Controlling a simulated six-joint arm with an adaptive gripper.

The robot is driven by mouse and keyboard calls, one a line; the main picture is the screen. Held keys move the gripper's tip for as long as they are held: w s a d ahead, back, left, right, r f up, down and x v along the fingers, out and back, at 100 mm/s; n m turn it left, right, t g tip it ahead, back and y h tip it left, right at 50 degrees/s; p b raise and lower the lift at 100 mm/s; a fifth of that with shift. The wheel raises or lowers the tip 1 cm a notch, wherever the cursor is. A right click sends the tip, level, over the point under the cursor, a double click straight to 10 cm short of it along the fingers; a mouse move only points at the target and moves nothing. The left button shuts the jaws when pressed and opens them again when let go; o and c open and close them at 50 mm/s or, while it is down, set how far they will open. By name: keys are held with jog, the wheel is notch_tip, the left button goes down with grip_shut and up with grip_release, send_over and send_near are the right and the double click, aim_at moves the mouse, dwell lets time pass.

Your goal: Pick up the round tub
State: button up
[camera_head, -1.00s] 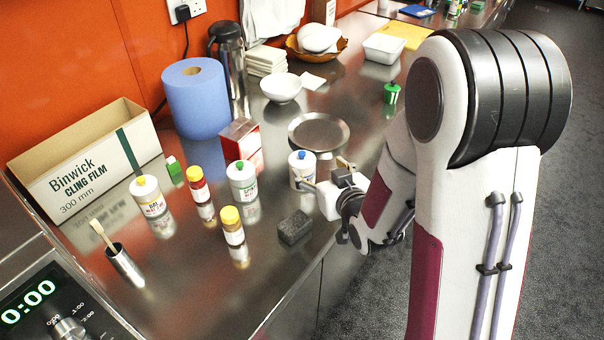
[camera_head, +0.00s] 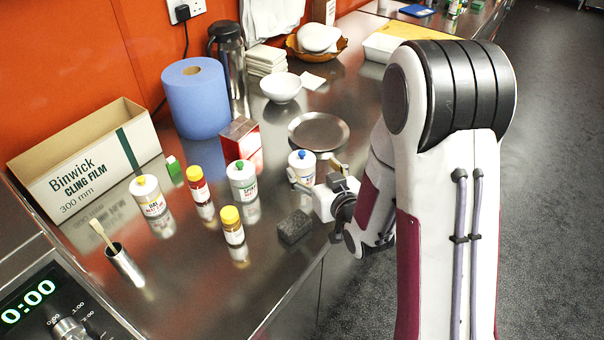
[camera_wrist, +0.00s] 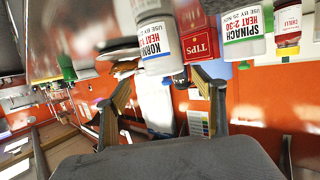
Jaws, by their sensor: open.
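Three round white tubs stand on the steel counter: one with a blue lid (camera_head: 301,158), one with a green lid (camera_head: 242,180) and one with a yellow lid (camera_head: 147,195). My gripper (camera_head: 313,169) is open and low beside the blue-lidded tub, from its right front. One finger crosses in front of that tub's lower part; contact cannot be told. In the wrist view, a tub labelled Korma (camera_wrist: 158,42) shows beyond and between the spread fingers (camera_wrist: 165,100). The Spinach tub (camera_wrist: 242,35) is to its right.
A dark sponge block (camera_head: 294,227) lies near the counter's front edge, close to my gripper. A round metal plate (camera_head: 318,132) lies behind the blue-lidded tub. A red box (camera_head: 240,140) and two yellow-capped bottles (camera_head: 232,226) (camera_head: 198,185) stand to the left.

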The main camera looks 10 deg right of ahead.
aim_at(305, 164)
jog(key=shift+w+a+f, duration=0.15)
jog(key=shift+w, duration=0.35)
jog(key=shift+w, duration=0.1)
jog(key=shift+a+x, duration=0.2)
jog(key=shift+x, duration=0.7)
jog(key=shift+a+x, duration=0.2)
jog(key=shift+x, duration=0.7)
jog(key=shift+w+a+f, duration=0.1)
jog(key=shift+w+f, duration=0.1)
jog(key=shift+w, duration=0.4)
jog(key=c, duration=1.4)
